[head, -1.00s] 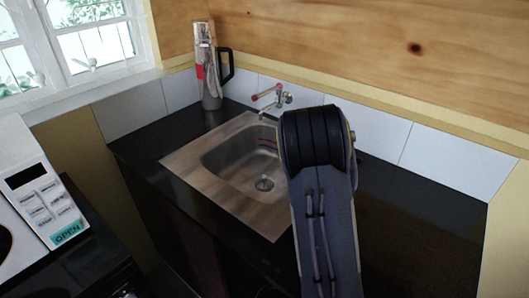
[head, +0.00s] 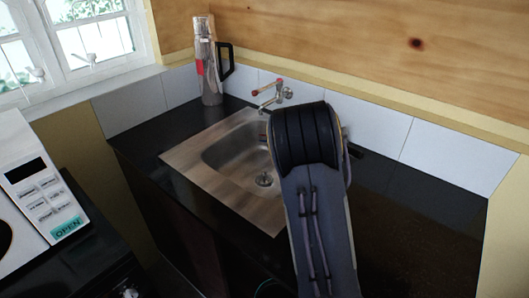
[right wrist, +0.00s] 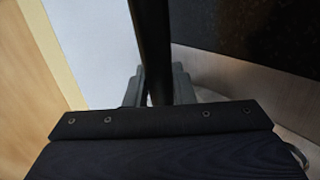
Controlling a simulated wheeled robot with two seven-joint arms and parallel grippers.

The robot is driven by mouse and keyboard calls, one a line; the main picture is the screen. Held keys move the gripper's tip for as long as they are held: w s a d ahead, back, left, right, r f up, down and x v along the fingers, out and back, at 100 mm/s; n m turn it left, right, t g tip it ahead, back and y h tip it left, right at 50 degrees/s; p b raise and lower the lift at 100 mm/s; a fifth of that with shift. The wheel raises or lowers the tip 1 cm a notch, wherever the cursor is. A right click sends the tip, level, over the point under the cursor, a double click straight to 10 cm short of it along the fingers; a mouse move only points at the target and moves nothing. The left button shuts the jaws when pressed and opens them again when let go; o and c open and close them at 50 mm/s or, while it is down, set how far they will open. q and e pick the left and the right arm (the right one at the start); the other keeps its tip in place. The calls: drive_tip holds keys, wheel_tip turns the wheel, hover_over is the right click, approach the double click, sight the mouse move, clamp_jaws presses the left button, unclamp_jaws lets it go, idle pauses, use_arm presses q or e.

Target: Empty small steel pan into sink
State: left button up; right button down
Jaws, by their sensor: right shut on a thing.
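The steel sink (head: 222,158) is set in the black counter, its basin empty where I can see it. My right arm covers its right side and hides the right gripper in the head view. In the right wrist view my right gripper (right wrist: 158,86) is shut on a long black handle (right wrist: 151,40), which runs up out of the picture. I take it for the pan's handle; the pan's bowl and contents are not visible. A short dark bar shows right of my arm in the head view; I cannot tell what it is. My left gripper is not in view.
A tap (head: 272,92) is on the tiled wall behind the sink. A steel flask (head: 209,75) with a black handle stands at the back left corner. A white microwave (head: 38,185) is at the left. The counter (head: 410,225) right of my arm is clear.

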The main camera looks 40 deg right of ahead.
drive_tip(key=shift+w+a+r, duration=0.2)
drive_tip(key=shift+r, duration=0.05)
drive_tip(key=shift+a+r+h, duration=0.1)
drive_tip(key=shift+h, duration=0.3)
drive_tip(key=shift+w+a+r+b, duration=0.1)
drive_tip(key=shift+a+b, duration=0.05)
drive_tip(key=shift+b, duration=0.15)
drive_tip(key=shift+a, duration=0.1)
drive_tip(key=shift+h, duration=0.3)
drive_tip(key=shift+w, duration=0.1)
drive_tip(key=shift+w+a+n+b, duration=0.1)
drive_tip(key=shift+a+n+b, duration=0.15)
drive_tip(key=shift+n+b, duration=0.1)
